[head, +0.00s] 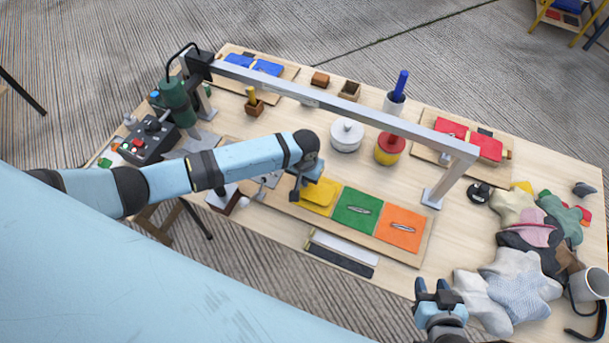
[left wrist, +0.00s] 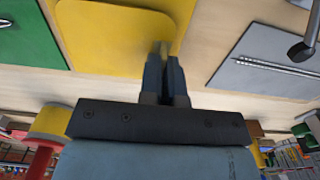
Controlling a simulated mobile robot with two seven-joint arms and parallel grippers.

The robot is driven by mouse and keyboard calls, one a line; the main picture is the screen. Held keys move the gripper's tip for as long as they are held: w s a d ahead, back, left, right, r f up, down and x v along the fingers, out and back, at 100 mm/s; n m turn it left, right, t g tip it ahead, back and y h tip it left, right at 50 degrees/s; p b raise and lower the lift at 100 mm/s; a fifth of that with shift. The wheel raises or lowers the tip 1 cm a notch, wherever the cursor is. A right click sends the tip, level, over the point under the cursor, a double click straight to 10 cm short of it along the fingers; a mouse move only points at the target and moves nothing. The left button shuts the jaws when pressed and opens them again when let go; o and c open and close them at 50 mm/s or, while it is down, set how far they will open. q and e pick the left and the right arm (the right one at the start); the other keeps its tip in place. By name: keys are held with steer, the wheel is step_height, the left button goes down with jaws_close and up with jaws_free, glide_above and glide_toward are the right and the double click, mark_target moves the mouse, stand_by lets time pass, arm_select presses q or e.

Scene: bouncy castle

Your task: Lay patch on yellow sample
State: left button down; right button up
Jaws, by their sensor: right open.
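A yellow patch (head: 319,192) with rounded corners lies over the yellow sample (head: 322,209), a flat square at the left of a row on a wooden board. In the left wrist view the patch (left wrist: 115,28) covers much of the sample (left wrist: 62,80), whose border shows around it. My left gripper (head: 296,194) is at the patch's left edge. In the left wrist view its fingers (left wrist: 162,50) are close together with the patch's edge at their tips. Whether the patch fully touches the sample is unclear. My right gripper (head: 436,288) is open and empty near the table's front edge.
A green sample (head: 358,210) and an orange sample (head: 403,229) sit right of the yellow one. A grey metal beam (head: 330,103) spans above the table. A white pot (head: 347,134) and a red-yellow tin (head: 389,148) stand behind. Cloth pieces (head: 520,285) crowd the right.

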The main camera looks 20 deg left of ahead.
stand_by(0.4)
arm_select(q)
steer(key=shift+f+p, duration=0.25)
steer(key=shift+p, duration=0.4)
stand_by(0.8)
steer(key=c, duration=0.6)
jaws_free()
